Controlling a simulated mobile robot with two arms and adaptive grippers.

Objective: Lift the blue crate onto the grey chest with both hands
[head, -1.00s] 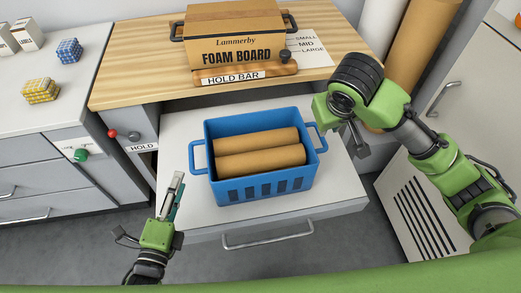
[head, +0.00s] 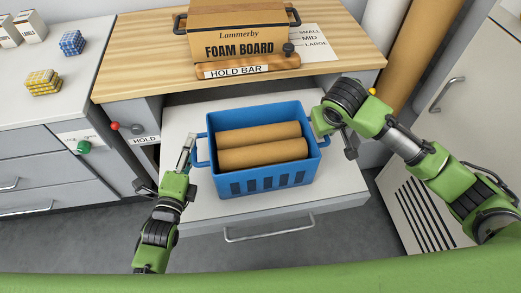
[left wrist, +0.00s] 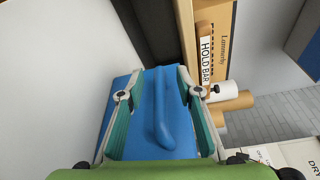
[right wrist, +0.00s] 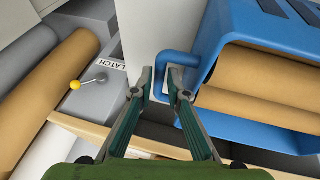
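The blue crate (head: 268,184) stands upright on a pale grey surface (head: 205,206) and holds two brown rolls (head: 262,153). My left gripper (head: 189,150) is at its left handle (head: 200,164); in the left wrist view the open fingers stand on either side of the blue handle (left wrist: 160,115). My right gripper (right wrist: 160,82) is at the other handle (right wrist: 178,59); its fingers are apart with the handle bar between them. In the head view my right gripper partly hides that handle. I cannot tell which piece of furniture is the grey chest.
Behind the crate is a wooden top (head: 130,70) with a foam board box (head: 238,30) and a hold bar (head: 247,66). A grey counter (head: 50,110) stands left, a pale cabinet (head: 470,120) right. A yellow-knobbed latch (right wrist: 88,82) is near my right gripper.

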